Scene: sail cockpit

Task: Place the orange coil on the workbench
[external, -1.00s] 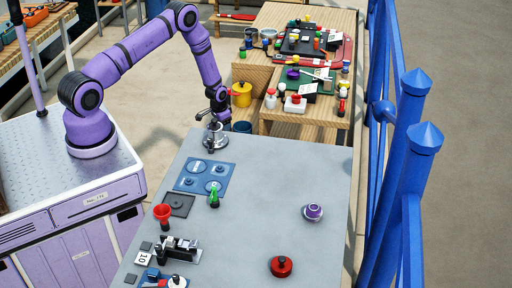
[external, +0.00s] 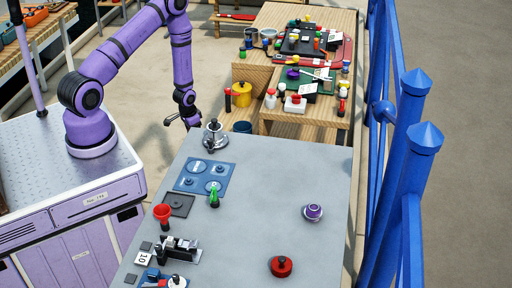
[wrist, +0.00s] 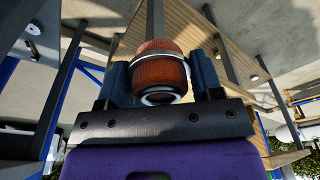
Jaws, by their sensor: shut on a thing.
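The orange coil (wrist: 158,68) is a ribbed orange-brown cylinder with pale metal rings. In the wrist view it sits between the two dark fingers of my gripper (wrist: 160,80), which is shut on it. In the external view my gripper (external: 182,120) hangs just off the far left corner of the grey-topped bench (external: 270,190); the coil cannot be made out there. A wooden bench (external: 262,18) stands farther back. I cannot tell which of the two is the workbench.
A silver fitting (external: 215,134) stands at the grey bench's far left corner, close to my gripper. A blue plate (external: 205,177), a purple knob (external: 313,212) and a red knob (external: 281,266) lie on that bench. Its middle is clear. Blue railing (external: 400,170) runs along the right.

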